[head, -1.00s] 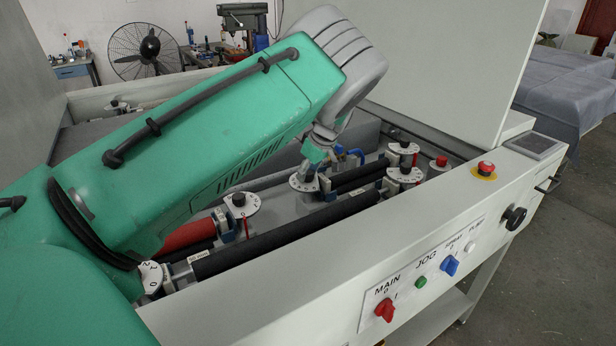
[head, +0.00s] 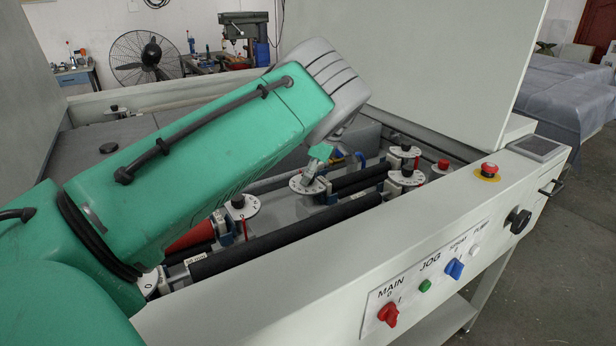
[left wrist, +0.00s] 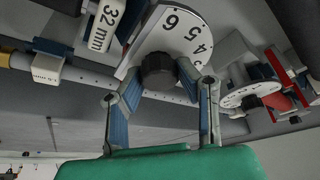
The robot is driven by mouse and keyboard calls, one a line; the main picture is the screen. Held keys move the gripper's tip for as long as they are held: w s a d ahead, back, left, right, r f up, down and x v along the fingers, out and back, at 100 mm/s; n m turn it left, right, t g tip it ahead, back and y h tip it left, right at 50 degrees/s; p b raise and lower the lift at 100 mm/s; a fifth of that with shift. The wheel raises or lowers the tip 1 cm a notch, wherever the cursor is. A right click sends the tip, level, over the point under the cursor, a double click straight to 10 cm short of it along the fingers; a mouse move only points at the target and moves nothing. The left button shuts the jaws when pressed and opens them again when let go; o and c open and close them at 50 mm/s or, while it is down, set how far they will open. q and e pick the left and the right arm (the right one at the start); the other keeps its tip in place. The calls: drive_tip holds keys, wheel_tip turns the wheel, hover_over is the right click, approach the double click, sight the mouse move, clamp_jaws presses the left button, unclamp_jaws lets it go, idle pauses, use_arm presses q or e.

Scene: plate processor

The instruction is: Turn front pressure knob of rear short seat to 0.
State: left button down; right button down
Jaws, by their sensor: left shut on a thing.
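A black knob (left wrist: 158,68) sits on a white fan-shaped dial (left wrist: 166,28) with the numbers 3 to 6 showing in the left wrist view. My left gripper (left wrist: 158,80) is shut on this knob, one blue-padded finger on each side. In the head view the left gripper (head: 318,162) reaches down to a white dial (head: 308,187) among the rollers, and its hand hides most of the knob. I cannot read the knob's setting against the dial. My right gripper is not in view.
Other white dials with black knobs stand close by, at the left (head: 238,204) and right (head: 406,176). Black rollers (head: 290,235) run alongside. The front panel carries a red MAIN switch (head: 388,313) and a red emergency button (head: 488,170).

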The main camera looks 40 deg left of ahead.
use_arm(q)
drive_tip(key=shift+d+f, duration=0.2)
drive_tip(key=shift+f, duration=0.05)
drive_tip(key=c, duration=1.2)
unclamp_jaws()
drive_tip(key=shift+w, duration=0.1)
drive_tip(key=shift+a+r, duration=0.1)
drive_tip(key=shift+r, duration=0.05)
drive_tip(key=shift+w+r, duration=0.1)
drive_tip(key=shift+r, duration=0.1)
drive_tip(key=v, duration=1.1)
drive_tip(key=shift+w+r, duration=0.1)
drive_tip(key=shift+r, duration=0.05)
